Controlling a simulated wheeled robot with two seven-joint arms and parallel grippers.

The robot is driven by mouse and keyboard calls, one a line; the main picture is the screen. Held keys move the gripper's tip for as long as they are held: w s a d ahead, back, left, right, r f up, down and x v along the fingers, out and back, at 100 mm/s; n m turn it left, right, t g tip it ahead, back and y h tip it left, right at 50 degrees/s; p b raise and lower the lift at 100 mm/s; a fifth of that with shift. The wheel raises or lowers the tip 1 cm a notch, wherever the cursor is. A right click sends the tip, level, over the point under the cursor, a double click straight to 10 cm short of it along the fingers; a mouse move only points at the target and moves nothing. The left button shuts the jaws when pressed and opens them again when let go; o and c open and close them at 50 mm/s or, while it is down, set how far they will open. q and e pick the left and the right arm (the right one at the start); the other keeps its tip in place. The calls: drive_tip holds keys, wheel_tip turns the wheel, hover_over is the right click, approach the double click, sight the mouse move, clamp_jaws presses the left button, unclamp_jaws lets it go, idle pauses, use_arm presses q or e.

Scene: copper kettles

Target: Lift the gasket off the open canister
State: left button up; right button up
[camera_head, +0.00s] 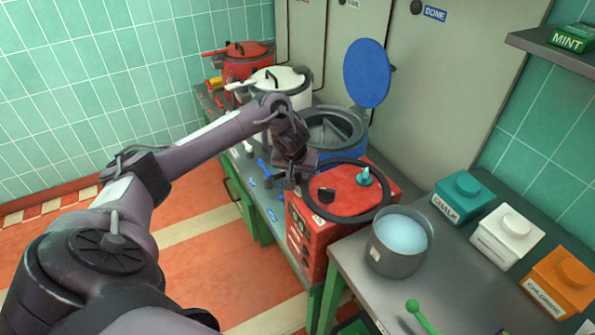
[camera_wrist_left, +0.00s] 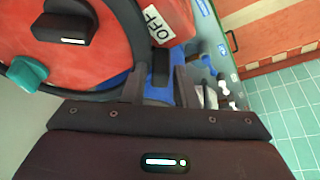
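The gasket, a black ring (camera_head: 384,210), is over the top of a red box, well to the front of the open blue canister. My left gripper (camera_head: 298,180) is at the ring's left end. In the left wrist view, the fingers (camera_wrist_left: 160,78) close around a dark tab (camera_wrist_left: 160,64) beside the ring (camera_wrist_left: 128,42). I cannot tell whether the ring touches the box. The blue canister (camera_head: 345,150) stands behind, its round blue lid (camera_head: 367,72) raised and a dark grey rim inside. My right gripper is not in view.
The red box (camera_head: 318,235) has a black knob (camera_head: 327,194) and a teal valve (camera_head: 365,175). A grey pot (camera_head: 392,262) stands close to its right. White (camera_head: 290,82) and red (camera_head: 243,66) kettles stand behind. Chalk (camera_head: 461,197), white and orange containers line the right counter.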

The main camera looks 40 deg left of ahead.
use_arm(q)
drive_tip(key=shift+o, duration=1.4)
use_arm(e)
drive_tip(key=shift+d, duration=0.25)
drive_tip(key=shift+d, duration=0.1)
use_arm(q)
drive_tip(key=p+v, duration=0.2)
drive_tip(key=v, duration=0.5)
drive_tip(key=shift+s+r+p, duration=0.15)
drive_tip(key=shift+r+p, duration=0.15)
drive_tip(key=shift+p, duration=0.1)
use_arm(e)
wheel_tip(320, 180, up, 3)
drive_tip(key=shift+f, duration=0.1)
